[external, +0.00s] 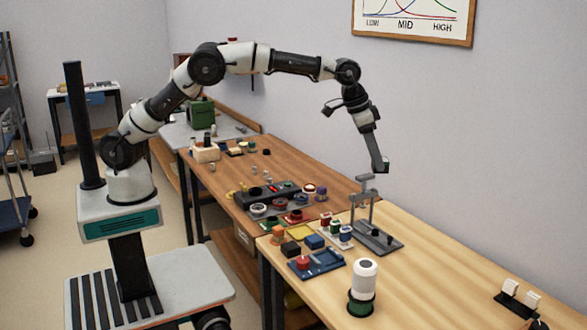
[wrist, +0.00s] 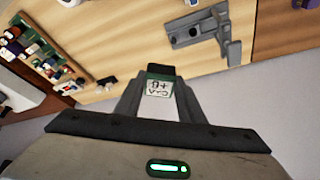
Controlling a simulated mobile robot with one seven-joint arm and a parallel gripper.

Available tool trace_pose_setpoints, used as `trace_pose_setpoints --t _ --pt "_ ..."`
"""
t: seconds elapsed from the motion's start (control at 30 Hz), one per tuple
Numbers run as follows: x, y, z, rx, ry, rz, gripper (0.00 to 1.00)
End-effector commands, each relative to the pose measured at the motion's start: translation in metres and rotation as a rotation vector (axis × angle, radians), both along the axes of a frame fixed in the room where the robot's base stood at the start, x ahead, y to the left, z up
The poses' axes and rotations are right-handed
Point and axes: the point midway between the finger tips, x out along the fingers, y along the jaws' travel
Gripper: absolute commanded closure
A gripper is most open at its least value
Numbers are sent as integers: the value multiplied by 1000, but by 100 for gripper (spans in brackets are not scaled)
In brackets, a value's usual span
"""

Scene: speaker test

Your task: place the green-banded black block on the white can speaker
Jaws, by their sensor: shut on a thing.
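My gripper (external: 380,164) is raised above the back edge of the light wooden bench, near the wall. It is shut on the green-banded black block (external: 386,165). In the wrist view the block (wrist: 160,72) sits between the fingertips, with a black end, a green band and a pale label with marks. The white can speaker (external: 364,275) stands upright at the front of the bench, on a dark, green-edged base (external: 360,303). It is well below my gripper and nearer the camera, apart from the block. I cannot identify the speaker surely in the wrist view.
A grey stand (external: 376,236) with an upright post rises below my gripper. Left of it are a blue tray (external: 318,264) and several small coloured parts. White switches on a black base (external: 518,294) lie at the right. The bench between the speaker and the switches is clear.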

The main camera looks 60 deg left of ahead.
Motion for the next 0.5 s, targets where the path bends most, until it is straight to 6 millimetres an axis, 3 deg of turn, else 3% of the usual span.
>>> trace_pose_setpoints --t 0.03,0.2,0.33,0.5 --pt "-20 -27 5 0 1 -37 87" --pt "-80 -94 5 -1 -2 -131 87" --pt "-119 -128 5 -3 -4 -183 87" --pt "-153 -154 4 -5 -6 -228 87"
